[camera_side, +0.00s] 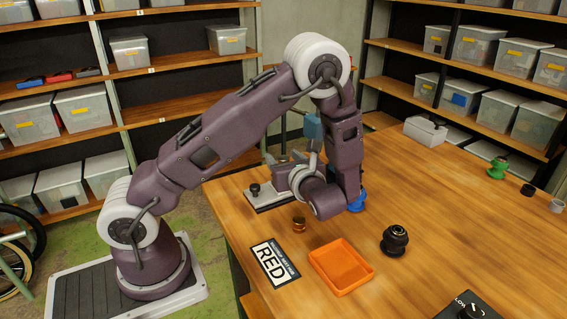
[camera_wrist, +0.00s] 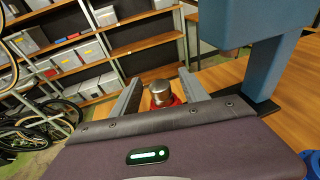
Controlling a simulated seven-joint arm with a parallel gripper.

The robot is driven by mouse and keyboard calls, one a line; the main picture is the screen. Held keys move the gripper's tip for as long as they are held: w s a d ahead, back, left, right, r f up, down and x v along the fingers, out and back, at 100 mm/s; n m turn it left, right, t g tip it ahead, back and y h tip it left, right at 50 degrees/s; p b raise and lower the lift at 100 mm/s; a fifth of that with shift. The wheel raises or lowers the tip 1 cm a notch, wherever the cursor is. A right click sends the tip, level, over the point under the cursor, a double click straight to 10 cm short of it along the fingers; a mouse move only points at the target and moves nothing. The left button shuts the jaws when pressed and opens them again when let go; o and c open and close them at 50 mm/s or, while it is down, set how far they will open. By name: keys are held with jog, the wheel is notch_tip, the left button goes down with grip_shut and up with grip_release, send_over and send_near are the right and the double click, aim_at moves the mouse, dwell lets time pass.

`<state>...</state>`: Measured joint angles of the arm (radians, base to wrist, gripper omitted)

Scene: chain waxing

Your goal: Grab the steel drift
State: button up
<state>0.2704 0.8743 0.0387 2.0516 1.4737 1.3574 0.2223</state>
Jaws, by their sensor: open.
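In the wrist view, a silver piece with a rounded top and a red part below it (camera_wrist: 160,93) stands between the fingertips of my gripper (camera_wrist: 160,90). It looks like the steel drift, but its lower part is hidden behind the gripper body. The fingers are open, one on each side of it, with a gap visible at both sides. In the side view, my gripper (camera_side: 285,163) is low over the far left part of the table. I cannot make out the drift there.
A blue upright (camera_wrist: 268,65) stands close at the right; blue also shows in the side view (camera_side: 313,128). A plate with a black knob (camera_side: 272,197), brass cup (camera_side: 299,223), RED card (camera_side: 275,264), orange tray (camera_side: 341,267) and black round part (camera_side: 395,240) lie nearby.

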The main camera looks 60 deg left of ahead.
aim_at(282, 156)
jog(key=x, duration=0.3)
grip_shut()
dwell(0.3)
